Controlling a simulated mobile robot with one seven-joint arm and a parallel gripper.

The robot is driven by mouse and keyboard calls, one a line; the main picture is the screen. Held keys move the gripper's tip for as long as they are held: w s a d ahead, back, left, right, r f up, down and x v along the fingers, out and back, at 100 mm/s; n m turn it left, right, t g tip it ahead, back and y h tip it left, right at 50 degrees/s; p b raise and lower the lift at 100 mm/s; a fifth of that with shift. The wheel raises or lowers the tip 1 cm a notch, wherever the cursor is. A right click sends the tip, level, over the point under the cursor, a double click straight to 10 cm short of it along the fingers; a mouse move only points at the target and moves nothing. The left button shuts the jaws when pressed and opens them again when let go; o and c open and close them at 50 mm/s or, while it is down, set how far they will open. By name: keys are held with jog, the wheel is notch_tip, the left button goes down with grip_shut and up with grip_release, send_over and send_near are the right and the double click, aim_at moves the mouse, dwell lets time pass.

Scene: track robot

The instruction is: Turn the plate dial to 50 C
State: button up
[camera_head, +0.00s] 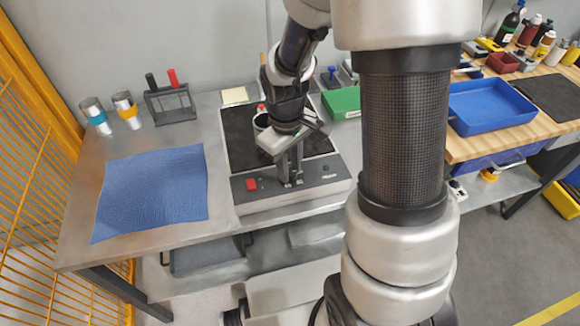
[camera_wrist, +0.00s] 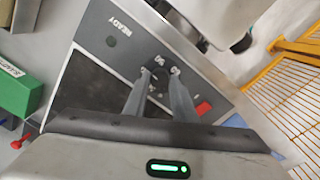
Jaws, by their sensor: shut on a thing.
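The plate (camera_head: 240,140) is a grey unit with a black top and a sloped front panel. It also shows in the wrist view (camera_wrist: 90,60), turned at an angle. My gripper (camera_head: 292,182) points down at the middle of that front panel. In the wrist view my gripper's two fingers (camera_wrist: 158,82) are shut on the small dark dial (camera_wrist: 158,74), which is mostly hidden between the fingertips. A short white marking (camera_wrist: 161,60) stands beside the dial, too small to read surely. The dial's pointer cannot be made out.
A red switch (camera_head: 251,184) sits left of the dial on the panel. A partly hidden vessel (camera_head: 261,123) stands on the plate behind my gripper. A blue mat (camera_head: 152,193) lies left; a green box (camera_head: 342,103) stands behind right. A yellow fence (camera_head: 40,160) bounds the left side.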

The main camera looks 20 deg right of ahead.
jog(key=m, duration=0.4)
jog(key=shift+m, duration=0.3)
jog(key=shift+m+p, duration=0.4)
jog(key=shift+m, duration=1.8)
jog(key=o, duration=1)
jog(key=shift+o, duration=0.2)
jog(key=shift+r, duration=0.15)
notch_tip(320, 180, up, 17)
jog(key=p, duration=0.3)
jog(key=shift+w+a, duration=0.2)
jog(key=shift+a, duration=0.2)
